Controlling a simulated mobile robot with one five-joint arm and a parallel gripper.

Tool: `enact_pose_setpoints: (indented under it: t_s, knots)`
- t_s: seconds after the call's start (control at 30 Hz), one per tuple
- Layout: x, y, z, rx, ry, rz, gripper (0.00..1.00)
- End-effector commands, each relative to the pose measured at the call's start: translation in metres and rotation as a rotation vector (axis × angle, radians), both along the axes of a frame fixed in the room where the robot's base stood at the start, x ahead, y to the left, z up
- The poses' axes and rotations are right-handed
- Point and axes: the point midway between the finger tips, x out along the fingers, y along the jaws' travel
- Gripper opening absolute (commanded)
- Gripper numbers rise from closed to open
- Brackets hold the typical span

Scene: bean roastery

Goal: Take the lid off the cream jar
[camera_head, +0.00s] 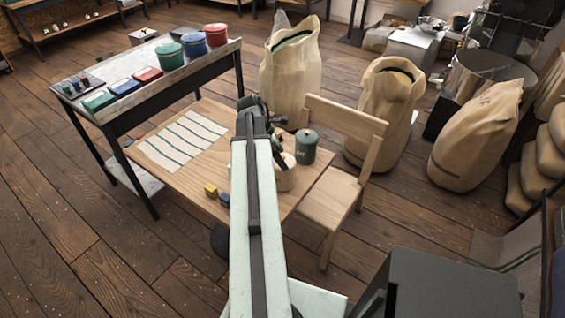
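A cream jar (286,180) stands on the wooden table (222,168), just right of my arm. My arm covers its left side, and dark parts of my wrist overlap its top. My gripper (281,150) is at the far end of the arm, close to the top of the cream jar. Its fingers are small and dark, and I cannot tell whether they are open or touch the lid. The lid's edge is too hidden to make out.
A dark green canister (306,148) stands right behind the cream jar. A striped cloth (183,139) covers the table's left part. Yellow (211,190) and blue (225,199) blocks lie near the front edge. A wooden chair (334,196) stands close on the right.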

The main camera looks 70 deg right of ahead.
Motion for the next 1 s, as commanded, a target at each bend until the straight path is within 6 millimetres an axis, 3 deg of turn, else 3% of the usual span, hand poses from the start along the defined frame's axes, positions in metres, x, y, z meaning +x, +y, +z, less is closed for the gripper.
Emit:
enact_pose_setpoints:
  t_s: [0.53, 0.57, 0.6, 0.67, 1.0]
  knots:
    - [0.001, 0.002, 0.001, 0.005, -0.003, -0.001, 0.28]
    - [0.001, 0.002, 0.003, 0.005, -0.003, -0.001, 0.21]
    - [0.001, 0.002, 0.007, 0.005, -0.003, -0.001, 0.09]
    - [0.001, 0.002, 0.015, 0.005, -0.003, 0.000, 0.00]
    - [0.001, 0.001, 0.085, 0.003, -0.001, 0.000, 0.00]
